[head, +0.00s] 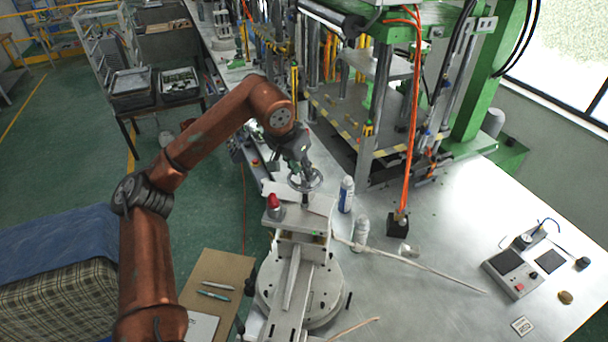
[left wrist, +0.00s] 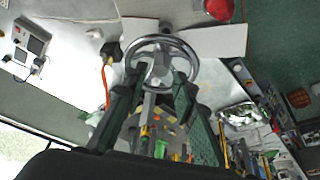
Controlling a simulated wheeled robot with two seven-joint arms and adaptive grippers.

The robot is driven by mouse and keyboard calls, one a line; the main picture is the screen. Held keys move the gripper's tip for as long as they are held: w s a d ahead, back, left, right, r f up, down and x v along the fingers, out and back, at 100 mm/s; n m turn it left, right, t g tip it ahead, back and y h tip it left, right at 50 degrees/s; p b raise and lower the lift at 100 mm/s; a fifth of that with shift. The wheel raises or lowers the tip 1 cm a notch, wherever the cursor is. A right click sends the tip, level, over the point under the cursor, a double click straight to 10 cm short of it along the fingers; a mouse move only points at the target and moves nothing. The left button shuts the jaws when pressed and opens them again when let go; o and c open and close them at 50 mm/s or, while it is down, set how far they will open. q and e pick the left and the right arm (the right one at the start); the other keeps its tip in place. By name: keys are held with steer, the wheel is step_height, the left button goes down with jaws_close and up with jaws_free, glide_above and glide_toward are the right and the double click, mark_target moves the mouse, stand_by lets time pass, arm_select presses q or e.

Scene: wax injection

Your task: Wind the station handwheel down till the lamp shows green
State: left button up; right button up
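The station handwheel (head: 317,184) is a chrome ring with spokes on top of the pale station (head: 303,222); it also shows in the left wrist view (left wrist: 191,54). The lamp (head: 273,201) beside it has a red dome; it also shows in the left wrist view (left wrist: 219,8). I see no green on it. My left gripper (head: 304,183) is right over the wheel, pointing down. In the left wrist view its fingers (left wrist: 157,86) stand apart, with the wheel's hub and a grey upright handle between them. I cannot tell whether they touch the wheel. My right gripper is not in view.
White bottles (head: 346,195) stand right of the station, near a black block (head: 398,224) with orange cables. A green-framed press (head: 375,110) rises behind. A control box (head: 512,273) lies far right. The steel table's front right is mostly clear.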

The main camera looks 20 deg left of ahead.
mark_target(304, 179)
arm_select(q)
steer(key=shift+p+x, duration=0.3)
steer(key=shift+x, duration=1.3)
steer(key=shift+c, duration=0.2)
jaws_close()
